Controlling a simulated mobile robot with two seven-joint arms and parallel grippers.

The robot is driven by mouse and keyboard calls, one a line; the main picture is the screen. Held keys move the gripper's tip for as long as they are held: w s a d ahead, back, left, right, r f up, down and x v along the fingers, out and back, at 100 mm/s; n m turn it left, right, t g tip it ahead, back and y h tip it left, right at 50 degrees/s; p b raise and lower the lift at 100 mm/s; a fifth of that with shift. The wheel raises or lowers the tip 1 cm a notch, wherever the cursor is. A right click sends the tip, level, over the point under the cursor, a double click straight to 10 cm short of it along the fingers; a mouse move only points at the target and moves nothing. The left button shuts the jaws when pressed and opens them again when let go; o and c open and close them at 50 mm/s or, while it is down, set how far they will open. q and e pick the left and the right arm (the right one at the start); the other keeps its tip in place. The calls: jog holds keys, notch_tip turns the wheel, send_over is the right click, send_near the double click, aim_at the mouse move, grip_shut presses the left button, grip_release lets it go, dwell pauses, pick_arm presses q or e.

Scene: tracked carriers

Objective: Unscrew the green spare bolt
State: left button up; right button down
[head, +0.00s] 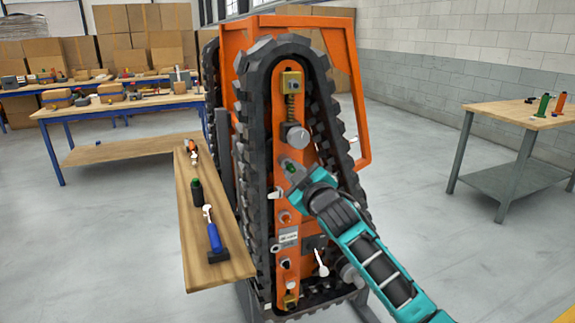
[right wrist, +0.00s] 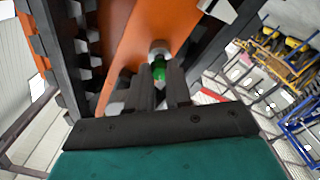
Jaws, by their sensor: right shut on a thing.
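The green spare bolt (head: 290,167) sits at mid-height on the orange side plate (head: 286,185) of the upright tracked carrier. My right gripper (head: 298,174) reaches it from the lower right, and its fingers cover part of the bolt. In the right wrist view the green bolt (right wrist: 159,70) shows between the tips of the two dark fingers (right wrist: 158,84), in front of a pale round fitting on the orange plate. The fingers are shut on it. How far the bolt is screwed in cannot be told. My left gripper is not in view.
A black track (head: 246,150) loops around the plate. Below the bolt are small knobs and a white lever (head: 321,264). A wooden shelf (head: 187,220) with a blue-handled tool (head: 215,238) and a dark bottle (head: 197,191) stands left. A workbench (head: 520,115) stands right, with clear floor between.

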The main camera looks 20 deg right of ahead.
jog(key=shift+s, duration=1.2)
jog(key=shift+s, duration=0.1)
jog(key=s, duration=0.3)
jog(key=shift+s+a, duration=0.15)
jog(key=c, duration=1.7)
grip_release()
grip_shut()
